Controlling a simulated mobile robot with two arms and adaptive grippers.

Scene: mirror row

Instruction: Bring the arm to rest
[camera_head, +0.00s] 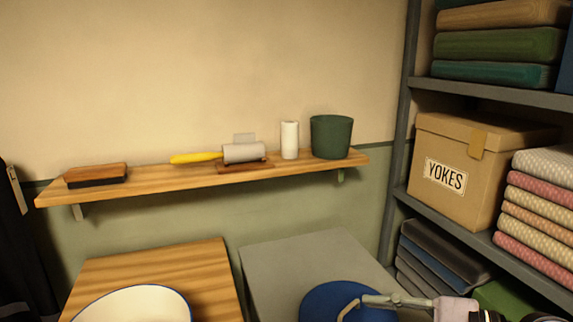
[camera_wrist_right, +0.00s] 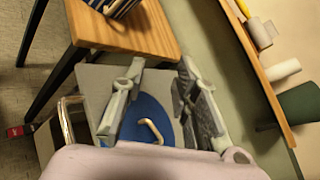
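My right gripper (camera_head: 385,300) enters the head view at the lower right, above a grey surface (camera_head: 300,250). In the right wrist view my right gripper (camera_wrist_right: 162,68) has its two fingers well apart with nothing between the tips. A blue round thing (camera_head: 322,297) with a cream curved handle lies below it on the grey surface. The blue round thing (camera_wrist_right: 150,108) also shows between and beyond the fingers in the wrist view; I cannot tell whether they touch it. My left gripper is not in view.
A wooden wall shelf (camera_head: 190,180) holds a brush-like block (camera_head: 96,174), a yellow-handled roller (camera_head: 243,152), a white cylinder (camera_head: 289,140) and a green pot (camera_head: 331,137). A white bowl (camera_head: 135,304) is on a wooden table (camera_head: 215,265). A YOKES box (camera_head: 465,150) sits in the right rack.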

